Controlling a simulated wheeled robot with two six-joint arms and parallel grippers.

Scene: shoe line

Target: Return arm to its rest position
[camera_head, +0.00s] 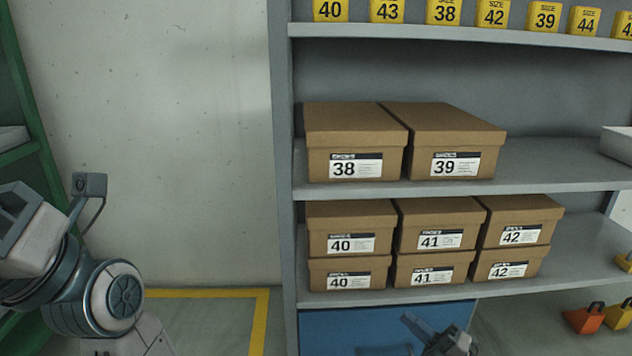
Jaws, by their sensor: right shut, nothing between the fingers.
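My right gripper (414,324) shows at the bottom edge, right of centre, in front of the blue panel (340,328) under the shelves. It is shut and empty, below the lowest row of boxes and apart from them. Most of the right arm is cut off by the bottom edge. My left arm (100,298) shows folded at the lower left. Its fingers do not show.
A grey shelf unit (283,200) holds brown shoe boxes labelled 38 (356,125) and 39 (445,125), with several more below. Yellow size tags line the top shelf. Orange (582,321) and yellow pieces lie at lower right. The wall area left of the shelves is clear.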

